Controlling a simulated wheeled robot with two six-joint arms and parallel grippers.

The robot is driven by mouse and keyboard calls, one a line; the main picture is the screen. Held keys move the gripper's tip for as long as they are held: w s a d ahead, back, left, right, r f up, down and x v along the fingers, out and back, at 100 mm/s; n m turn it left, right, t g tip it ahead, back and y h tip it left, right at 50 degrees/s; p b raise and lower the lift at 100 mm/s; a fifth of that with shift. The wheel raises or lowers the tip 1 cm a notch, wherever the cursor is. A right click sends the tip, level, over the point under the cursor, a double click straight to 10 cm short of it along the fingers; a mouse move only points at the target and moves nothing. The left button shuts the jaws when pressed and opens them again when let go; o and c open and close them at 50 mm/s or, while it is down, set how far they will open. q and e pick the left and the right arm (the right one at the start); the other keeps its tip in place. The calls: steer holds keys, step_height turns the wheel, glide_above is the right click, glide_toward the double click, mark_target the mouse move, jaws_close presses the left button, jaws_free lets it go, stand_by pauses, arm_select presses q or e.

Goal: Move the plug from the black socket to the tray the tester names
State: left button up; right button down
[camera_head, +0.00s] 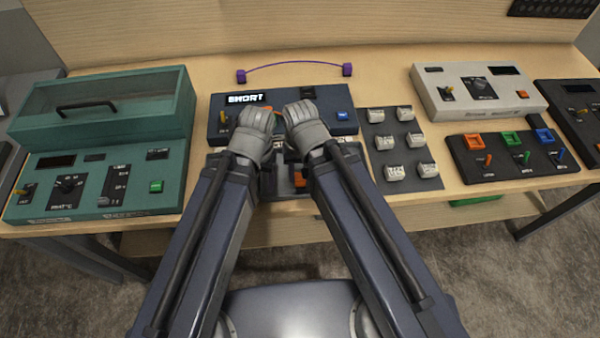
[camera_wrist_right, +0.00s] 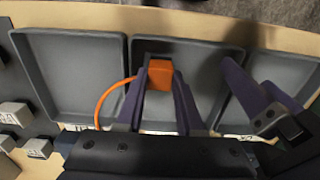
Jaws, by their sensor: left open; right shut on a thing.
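My right gripper (camera_wrist_right: 158,84) is shut on the orange plug (camera_wrist_right: 159,76), with an orange cord (camera_wrist_right: 103,98) curving off it. The plug is at the middle tray (camera_wrist_right: 190,46); I cannot tell whether it touches the floor. The plug also shows orange in the head view (camera_head: 300,179), between my forearms. My left gripper (camera_wrist_right: 262,92) is open and empty over the neighbouring tray (camera_wrist_right: 292,66). A third tray (camera_wrist_right: 68,38) lies on the other side. The blue tester (camera_head: 285,101) displays "SHORT" (camera_head: 245,99). Tray labels are mostly hidden. I cannot make out the black socket.
A teal console (camera_head: 100,140) stands at left. A purple cable (camera_head: 295,66) lies behind the tester. A panel of pale labelled blocks (camera_head: 402,150) is right of my arms. A white box (camera_head: 478,92) and a black switch panel (camera_head: 508,155) are further right.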

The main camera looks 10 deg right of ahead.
mark_target(300, 176)
arm_select(q)
steer(key=shift+f, duration=0.2)
arm_select(e)
steer(key=shift+f, duration=0.2)
stand_by(0.5)
jaws_free()
stand_by(0.5)
arm_select(q)
steer(key=shift+r, duration=0.15)
arm_select(e)
steer(key=shift+r, duration=0.15)
steer(key=shift+r+p, duration=3.4)
arm_select(q)
step_height(300, 176, up, 7)
steer(key=shift+f, duration=0.2)
arm_select(e)
steer(key=shift+f, duration=0.15)
